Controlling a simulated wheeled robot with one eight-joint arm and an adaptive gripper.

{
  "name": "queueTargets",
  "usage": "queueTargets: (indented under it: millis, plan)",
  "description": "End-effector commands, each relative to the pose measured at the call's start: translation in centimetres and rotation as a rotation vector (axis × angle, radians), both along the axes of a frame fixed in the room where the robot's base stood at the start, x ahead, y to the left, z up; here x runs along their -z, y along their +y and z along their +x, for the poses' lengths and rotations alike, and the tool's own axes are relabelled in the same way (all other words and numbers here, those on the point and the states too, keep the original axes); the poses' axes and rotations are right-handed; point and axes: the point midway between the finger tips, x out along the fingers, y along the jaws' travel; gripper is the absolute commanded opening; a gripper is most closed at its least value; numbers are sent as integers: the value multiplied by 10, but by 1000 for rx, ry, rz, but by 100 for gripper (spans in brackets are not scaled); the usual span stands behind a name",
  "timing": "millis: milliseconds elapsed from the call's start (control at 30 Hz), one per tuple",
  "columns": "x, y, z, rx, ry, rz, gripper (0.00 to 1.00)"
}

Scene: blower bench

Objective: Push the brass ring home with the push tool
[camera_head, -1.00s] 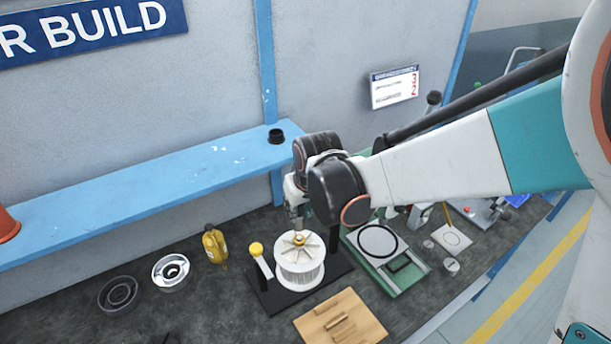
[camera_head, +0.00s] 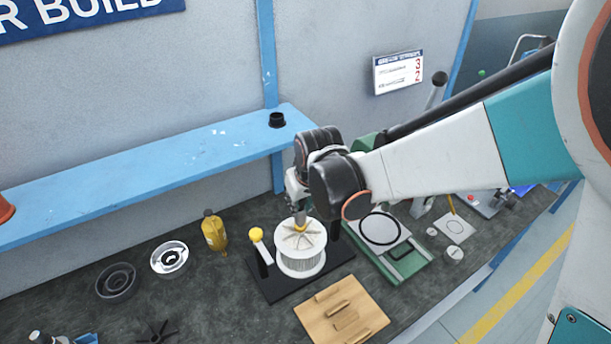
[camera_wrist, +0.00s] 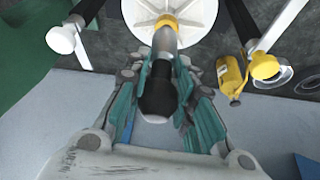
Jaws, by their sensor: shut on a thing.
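My gripper (camera_wrist: 166,68) is shut on the push tool (camera_wrist: 163,72), a grey shaft with a black handle. The tool points down at the centre of a white finned wheel (camera_head: 301,262). A yellow brass-coloured piece, which looks like the brass ring (camera_wrist: 166,21), sits at the tool's lower end over the wheel's hub. I cannot tell whether it touches tool or hub, or how far down it sits. In the head view my gripper (camera_head: 298,197) is just above the wheel, and the wrist partly hides the tool.
The wheel stands on a black base (camera_head: 328,278) beside a yellow-knobbed lever (camera_head: 258,242). A yellow bottle (camera_head: 214,232) and round metal parts (camera_head: 169,258) lie left. A wooden block (camera_head: 342,312) is in front, a green-framed plate (camera_head: 398,262) right. A blue shelf (camera_head: 150,170) runs behind.

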Motion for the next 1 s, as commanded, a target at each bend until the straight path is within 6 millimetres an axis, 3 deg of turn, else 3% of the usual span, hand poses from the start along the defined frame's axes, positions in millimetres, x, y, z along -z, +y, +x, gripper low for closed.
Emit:
queueTargets:
  millis: [1000]
  plan:
    - [8,0,0,0,0,0,0]
